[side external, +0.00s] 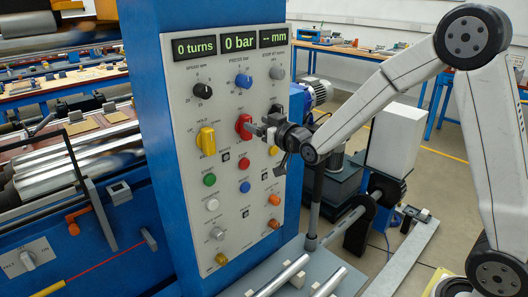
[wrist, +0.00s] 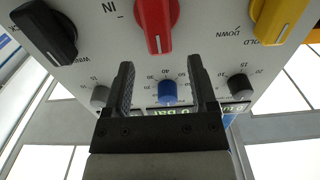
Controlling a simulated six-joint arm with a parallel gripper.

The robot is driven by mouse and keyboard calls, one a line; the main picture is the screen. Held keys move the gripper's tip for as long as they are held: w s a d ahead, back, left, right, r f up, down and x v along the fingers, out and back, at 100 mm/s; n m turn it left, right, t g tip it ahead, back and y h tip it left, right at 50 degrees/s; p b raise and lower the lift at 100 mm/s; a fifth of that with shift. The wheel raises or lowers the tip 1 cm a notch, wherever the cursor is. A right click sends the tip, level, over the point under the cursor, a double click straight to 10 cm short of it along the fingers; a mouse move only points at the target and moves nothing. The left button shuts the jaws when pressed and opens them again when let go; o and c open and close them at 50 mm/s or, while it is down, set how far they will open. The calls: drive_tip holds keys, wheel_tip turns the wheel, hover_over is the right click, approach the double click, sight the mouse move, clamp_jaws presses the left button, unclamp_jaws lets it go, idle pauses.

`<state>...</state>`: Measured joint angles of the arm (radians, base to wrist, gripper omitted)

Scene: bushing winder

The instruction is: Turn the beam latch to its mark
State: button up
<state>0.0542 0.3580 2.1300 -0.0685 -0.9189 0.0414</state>
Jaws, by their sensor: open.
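A red rotary knob (side external: 243,126) sits mid-panel on the control panel (side external: 187,104). It also shows at the top of the wrist view (wrist: 157,22), its white line pointing toward the blue dial; the letters "IN" show beside it. I cannot read a label naming the beam latch, so I cannot tell for sure which control it is. My gripper (side external: 258,131) is close to the red knob from the right. In the wrist view my gripper (wrist: 160,78) is open and empty, its fingers apart, the red knob ahead of the tips.
A yellow knob (wrist: 279,18) and a black knob (wrist: 45,32) flank the red one. A blue dial (wrist: 168,92) shows between my fingers. Several coloured buttons and small knobs sit below on the panel, such as a green button (side external: 209,180). Displays (side external: 239,42) line its top.

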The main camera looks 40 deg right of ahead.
sight(250, 120)
drive_tip(key=shift+w, duration=2.1)
clamp_jaws()
